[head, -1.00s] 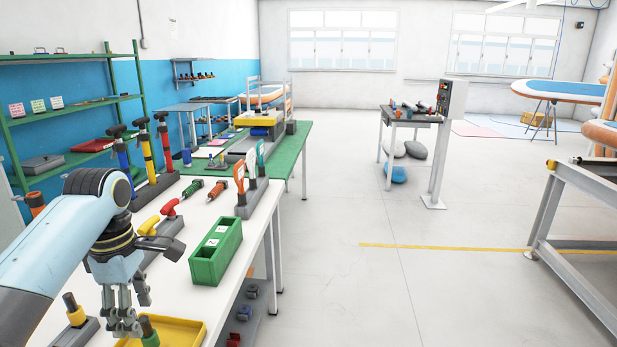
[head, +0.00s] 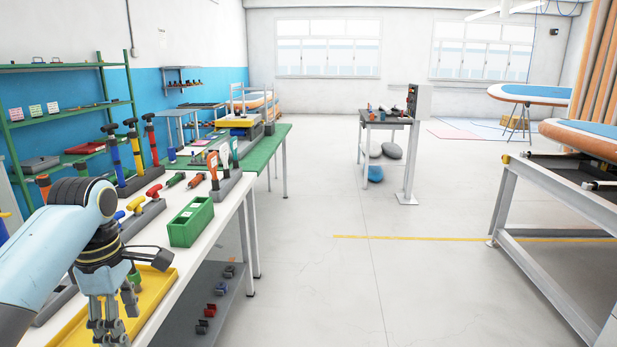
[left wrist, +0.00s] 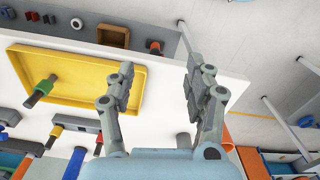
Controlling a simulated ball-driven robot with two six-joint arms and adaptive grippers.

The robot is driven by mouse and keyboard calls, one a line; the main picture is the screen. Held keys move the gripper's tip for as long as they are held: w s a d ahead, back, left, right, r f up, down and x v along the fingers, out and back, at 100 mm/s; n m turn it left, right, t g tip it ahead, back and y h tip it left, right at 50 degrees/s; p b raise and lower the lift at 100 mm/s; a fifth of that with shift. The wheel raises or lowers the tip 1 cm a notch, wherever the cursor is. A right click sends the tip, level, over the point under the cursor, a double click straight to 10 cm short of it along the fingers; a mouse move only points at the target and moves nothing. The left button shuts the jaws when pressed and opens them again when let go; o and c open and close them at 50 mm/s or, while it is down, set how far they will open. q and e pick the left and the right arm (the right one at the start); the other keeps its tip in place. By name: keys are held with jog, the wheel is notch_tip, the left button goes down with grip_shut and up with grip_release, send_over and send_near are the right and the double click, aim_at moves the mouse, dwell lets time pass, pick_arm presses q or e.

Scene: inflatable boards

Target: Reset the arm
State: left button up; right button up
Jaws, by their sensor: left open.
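My left arm comes in from the left in the head view, with its left gripper (head: 115,312) pointing down over the yellow tray (head: 150,298) on the white table. In the left wrist view the two fingers of the left gripper (left wrist: 160,85) are spread apart with nothing between them. The yellow tray (left wrist: 75,68) also shows there, with a green-and-black handled tool (left wrist: 40,92) lying in it, clear of the fingers. My right gripper is not in view.
A green box (head: 191,226) stands at the table's right edge, beside racks of colored tools. A lower shelf (head: 190,310) holds small clamps. A green table (head: 262,150) stands behind. The floor to the right is open up to a metal frame (head: 545,205).

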pick_arm(q)
jog(key=s+f+m+b, duration=0.5)
jog(key=s+f, duration=1)
jog(key=f, duration=0.3)
jog(key=s+f+m+b, duration=0.5)
jog(key=s+f+m, duration=0.3)
jog(key=s+f, duration=0.8)
jog(key=s+f+m+b, duration=0.5)
jog(key=s+f, duration=1)
jog(key=f, duration=0.6)
jog(key=shift+s+a+f+m+t+y, duration=0.25)
jog(key=shift+m+t+y, duration=0.15)
jog(key=shift+m, duration=0.4)
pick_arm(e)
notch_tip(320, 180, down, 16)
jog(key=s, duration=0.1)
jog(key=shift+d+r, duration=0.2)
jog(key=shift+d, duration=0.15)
